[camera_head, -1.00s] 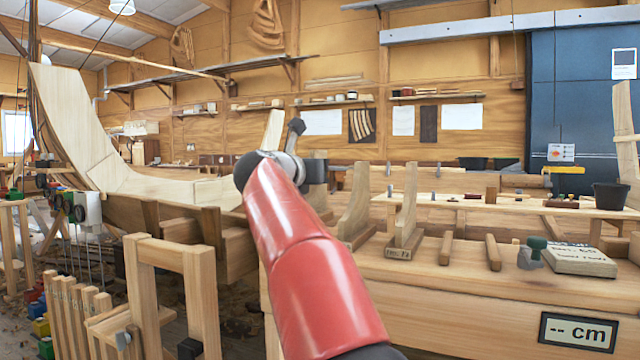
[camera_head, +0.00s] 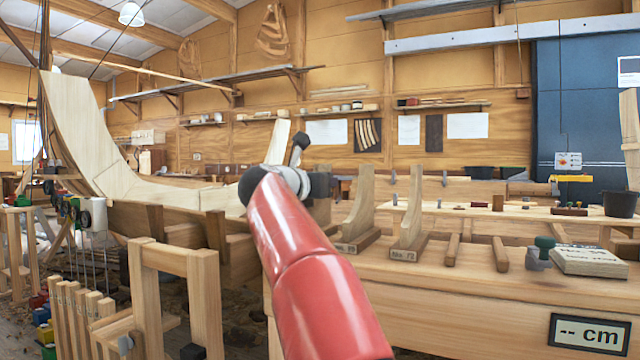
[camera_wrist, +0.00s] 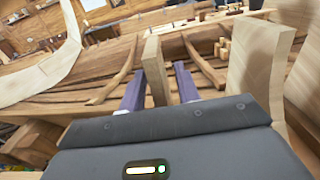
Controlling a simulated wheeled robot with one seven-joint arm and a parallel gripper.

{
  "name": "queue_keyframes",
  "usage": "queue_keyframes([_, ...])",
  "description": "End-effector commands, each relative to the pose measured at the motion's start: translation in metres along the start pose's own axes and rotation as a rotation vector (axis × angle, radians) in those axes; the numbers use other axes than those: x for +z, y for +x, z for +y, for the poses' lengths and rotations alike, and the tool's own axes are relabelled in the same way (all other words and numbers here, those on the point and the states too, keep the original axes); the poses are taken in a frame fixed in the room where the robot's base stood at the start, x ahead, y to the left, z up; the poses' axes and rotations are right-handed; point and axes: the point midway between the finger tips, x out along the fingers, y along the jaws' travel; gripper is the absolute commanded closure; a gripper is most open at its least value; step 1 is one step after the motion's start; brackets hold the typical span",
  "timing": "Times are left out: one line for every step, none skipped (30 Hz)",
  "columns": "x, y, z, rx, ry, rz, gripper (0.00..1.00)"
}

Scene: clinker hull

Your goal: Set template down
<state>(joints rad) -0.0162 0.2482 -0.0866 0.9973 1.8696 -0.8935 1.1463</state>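My gripper (camera_wrist: 160,88) points its two purple fingers forward in the wrist view. A narrow wooden template (camera_wrist: 155,72) stands upright between them, and the fingers appear closed around it. In the head view a pale upright wooden piece (camera_head: 278,142) rises just behind my red arm, seemingly this template; the fingers are hidden there. Two more templates stand on the bench, one (camera_head: 359,205) nearer my arm and one (camera_head: 411,207) with a "No. 12" label. Large pale boards also show at the right of the wrist view (camera_wrist: 258,70).
The hull (camera_head: 150,190) lies to the left. A wooden frame (camera_head: 205,300) stands in the foreground.

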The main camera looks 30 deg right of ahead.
Motion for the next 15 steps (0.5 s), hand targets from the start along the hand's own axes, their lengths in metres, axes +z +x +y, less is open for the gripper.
queue_keyframes([0.005, 0.000, 0.000, 0.000, 0.001, 0.000, 0.68])
queue_keyframes([0.003, -0.003, 0.000, 0.002, 0.001, 0.000, 0.68])
queue_keyframes([0.002, -0.009, 0.000, 0.002, 0.001, -0.001, 0.68])
queue_keyframes([0.002, -0.013, 0.000, 0.002, 0.002, -0.001, 0.68])
queue_keyframes([0.001, -0.019, 0.000, 0.003, 0.001, -0.001, 0.68])
queue_keyframes([0.001, -0.027, 0.001, 0.005, 0.001, -0.001, 0.68])
queue_keyframes([0.001, -0.033, 0.000, 0.004, 0.002, -0.001, 0.68])
queue_keyframes([0.001, -0.040, 0.001, 0.005, 0.002, -0.001, 0.68])
queue_keyframes([0.001, -0.049, 0.001, 0.005, 0.002, -0.001, 0.68])
queue_keyframes([0.001, -0.056, 0.000, 0.004, 0.003, -0.001, 0.68])
queue_keyframes([0.000, -0.062, 0.001, 0.005, 0.003, -0.001, 0.68])
queue_keyframes([0.001, -0.071, 0.001, 0.005, 0.002, -0.001, 0.68])
queue_keyframes([0.001, -0.077, 0.001, 0.004, 0.002, -0.001, 0.68])
queue_keyframes([0.001, -0.083, 0.001, 0.004, 0.002, -0.001, 0.68])
queue_keyframes([0.001, -0.091, 0.000, 0.004, 0.002, -0.001, 0.68])
